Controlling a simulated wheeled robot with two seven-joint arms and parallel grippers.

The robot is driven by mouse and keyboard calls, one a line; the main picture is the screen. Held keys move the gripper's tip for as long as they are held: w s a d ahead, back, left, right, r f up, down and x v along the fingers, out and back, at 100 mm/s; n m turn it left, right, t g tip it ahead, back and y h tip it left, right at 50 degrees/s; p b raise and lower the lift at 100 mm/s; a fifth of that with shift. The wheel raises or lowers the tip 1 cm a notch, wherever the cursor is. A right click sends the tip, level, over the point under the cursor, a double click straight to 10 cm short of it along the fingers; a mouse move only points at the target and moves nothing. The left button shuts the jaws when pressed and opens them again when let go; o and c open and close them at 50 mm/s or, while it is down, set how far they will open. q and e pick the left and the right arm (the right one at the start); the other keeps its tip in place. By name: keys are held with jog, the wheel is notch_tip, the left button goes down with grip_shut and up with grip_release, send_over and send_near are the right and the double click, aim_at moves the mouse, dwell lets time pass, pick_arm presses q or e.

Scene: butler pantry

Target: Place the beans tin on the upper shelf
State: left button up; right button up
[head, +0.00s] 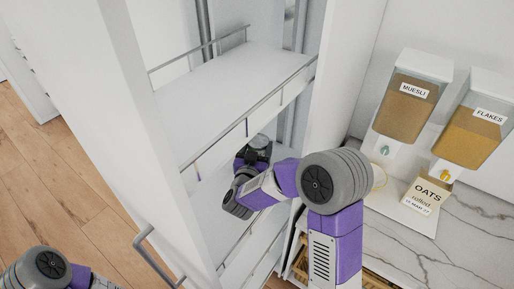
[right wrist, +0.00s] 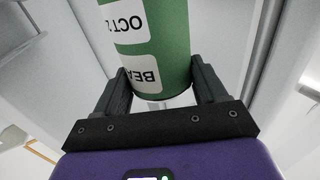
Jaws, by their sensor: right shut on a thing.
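The beans tin (right wrist: 176,42) is green with white label patches reading "BEA" and "OCT 2" in the right wrist view. My right gripper (right wrist: 160,88) is shut on it, one finger on each side. In the head view my right gripper (head: 258,153) reaches into the pull-out unit, below the level of the upper shelf (head: 215,88). The tin is mostly hidden there by the gripper and arm. The upper shelf is white, with thin metal rails along its sides, and its visible surface is bare. Only part of my left arm shows at the lower left; its gripper is out of view.
The upper shelf's front rail (head: 255,108) runs above my right gripper. A lower shelf (head: 205,200) lies beneath. At the right, a marble counter (head: 455,235) holds a muesli dispenser (head: 405,105), a flakes dispenser (head: 470,130) and an oats package (head: 425,200). A door handle (head: 155,258) projects at the lower left.

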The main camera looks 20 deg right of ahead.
jog(key=shift+s+f, duration=0.1)
jog(key=shift+f, duration=0.3)
jog(key=o, duration=1.4)
jog(key=shift+s+f, duration=0.1)
jog(key=shift+f, duration=0.15)
jog(key=shift+r, duration=0.1)
jog(key=shift+w+r+p, duration=0.2)
jog(key=shift+r+p, duration=0.35)
jog(key=shift+p, duration=0.05)
jog(key=b+v, duration=0.1)
jog(key=v, duration=1.1)
jog(key=shift+r+b, duration=0.2)
jog(key=shift+b, duration=0.2)
